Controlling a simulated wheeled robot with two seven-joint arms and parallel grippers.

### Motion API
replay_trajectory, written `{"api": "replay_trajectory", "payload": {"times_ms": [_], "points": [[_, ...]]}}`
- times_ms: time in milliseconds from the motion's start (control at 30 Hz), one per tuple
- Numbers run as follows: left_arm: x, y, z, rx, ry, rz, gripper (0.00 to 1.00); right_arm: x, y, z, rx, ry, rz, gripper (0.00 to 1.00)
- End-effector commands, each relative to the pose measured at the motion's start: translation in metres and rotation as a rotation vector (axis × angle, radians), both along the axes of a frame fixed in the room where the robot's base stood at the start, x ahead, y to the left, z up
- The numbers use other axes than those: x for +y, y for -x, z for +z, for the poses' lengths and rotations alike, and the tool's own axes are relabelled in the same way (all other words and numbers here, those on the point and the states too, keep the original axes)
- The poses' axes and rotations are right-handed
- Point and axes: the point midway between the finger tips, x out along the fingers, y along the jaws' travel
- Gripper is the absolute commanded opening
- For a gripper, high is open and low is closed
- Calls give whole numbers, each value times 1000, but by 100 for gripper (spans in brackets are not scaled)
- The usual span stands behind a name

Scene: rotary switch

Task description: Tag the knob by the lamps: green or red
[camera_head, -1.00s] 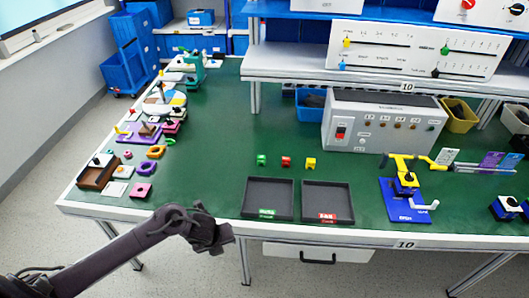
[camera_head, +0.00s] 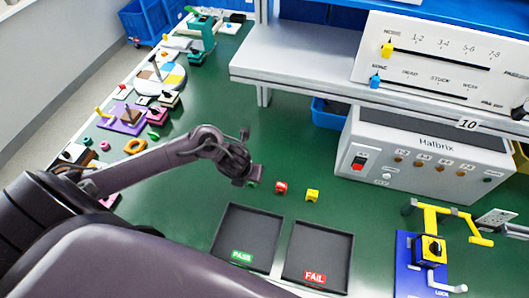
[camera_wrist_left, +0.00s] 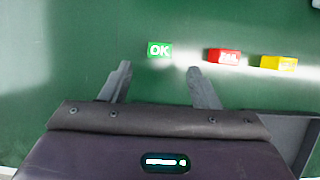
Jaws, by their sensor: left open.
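A green OK tag block (camera_wrist_left: 159,50) lies on the green bench, just beyond my open, empty left gripper (camera_wrist_left: 159,70). In the head view my left gripper (camera_head: 243,172) hangs over it and mostly hides it. A red block (camera_head: 281,188) and a yellow block (camera_head: 312,195) lie to its right. The grey Halbrix box (camera_head: 425,150) has a red rocker switch (camera_head: 359,161) and a row of small amber lamps (camera_head: 421,164); whether they are lit is unclear. A black knob on a yellow block (camera_head: 432,248) sits on a blue board (camera_head: 407,262). My right gripper is out of view.
A dark PASS tray (camera_head: 270,232) and a FAIL tray (camera_head: 322,252) stand at the front. A shelf (camera_head: 300,60) with slider panels overhangs the back. Toys and small parts line the left edge. The bench between blocks and box is clear.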

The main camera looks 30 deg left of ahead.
Motion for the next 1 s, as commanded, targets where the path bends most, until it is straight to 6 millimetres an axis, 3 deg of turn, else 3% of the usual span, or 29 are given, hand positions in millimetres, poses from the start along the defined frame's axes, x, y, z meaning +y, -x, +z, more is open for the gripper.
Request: {"api": "replay_trajectory", "payload": {"times_ms": [133, 300, 700, 967, 1000], "points": [[1, -3, -11, 3, 1, 2, 55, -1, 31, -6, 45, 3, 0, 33], [3, -9, -25, 1, 1, 2, 55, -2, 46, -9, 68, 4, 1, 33], [8, -28, -70, 0, 2, 2, 55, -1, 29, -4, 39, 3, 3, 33], [9, -29, -72, 0, 0, 1, 55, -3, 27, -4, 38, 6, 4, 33], [9, -29, -72, 0, 0, 1, 52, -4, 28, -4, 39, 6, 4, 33]]}}
